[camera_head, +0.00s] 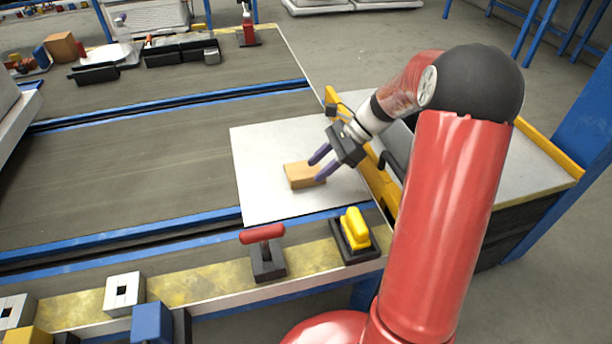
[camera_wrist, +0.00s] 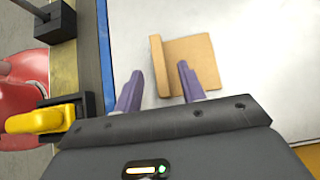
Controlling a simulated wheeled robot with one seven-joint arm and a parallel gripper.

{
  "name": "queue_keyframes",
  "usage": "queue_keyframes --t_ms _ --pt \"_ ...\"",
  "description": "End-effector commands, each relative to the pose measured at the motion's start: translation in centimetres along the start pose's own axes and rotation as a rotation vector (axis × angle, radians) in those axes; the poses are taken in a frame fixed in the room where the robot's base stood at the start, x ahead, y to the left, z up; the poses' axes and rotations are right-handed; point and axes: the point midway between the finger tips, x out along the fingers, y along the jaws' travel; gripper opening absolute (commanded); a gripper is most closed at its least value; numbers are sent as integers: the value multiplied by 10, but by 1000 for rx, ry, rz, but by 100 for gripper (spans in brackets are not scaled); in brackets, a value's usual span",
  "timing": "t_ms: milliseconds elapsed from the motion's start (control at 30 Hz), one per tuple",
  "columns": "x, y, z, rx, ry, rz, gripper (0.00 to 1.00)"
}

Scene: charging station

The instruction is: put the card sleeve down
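The card sleeve (camera_head: 301,176) is a tan folded piece of cardboard resting on the white plate (camera_head: 258,150). In the wrist view the sleeve (camera_wrist: 192,60) lies just beyond my fingers, with a raised narrow strip along its left edge. My gripper (camera_head: 315,170) has two purple fingers, spread apart at the sleeve's right end in the head view. In the wrist view my gripper (camera_wrist: 160,71) is open, with the sleeve's left strip between and ahead of the fingertips. The right fingertip overlaps the sleeve in the picture; whether it touches cannot be told.
A yellow rail (camera_head: 372,182) runs along the plate's right side. A red-handled clamp (camera_head: 266,254) and a yellow-handled block (camera_head: 354,234) stand on the near ledge. A blue-edged conveyor belt (camera_head: 140,170) lies to the left. The white plate is otherwise clear.

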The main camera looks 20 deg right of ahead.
Motion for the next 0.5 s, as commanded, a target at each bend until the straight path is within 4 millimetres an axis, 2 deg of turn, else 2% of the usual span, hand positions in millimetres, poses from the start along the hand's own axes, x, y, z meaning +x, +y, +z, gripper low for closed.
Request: queue_keyframes --t_ms 100,200,433,500 --pt "19 1 0 0 -2 3 40" --pt "27 0 0 -1 -1 2 40" --pt "29 0 1 -2 0 1 40" --pt "29 0 1 -2 0 1 33"
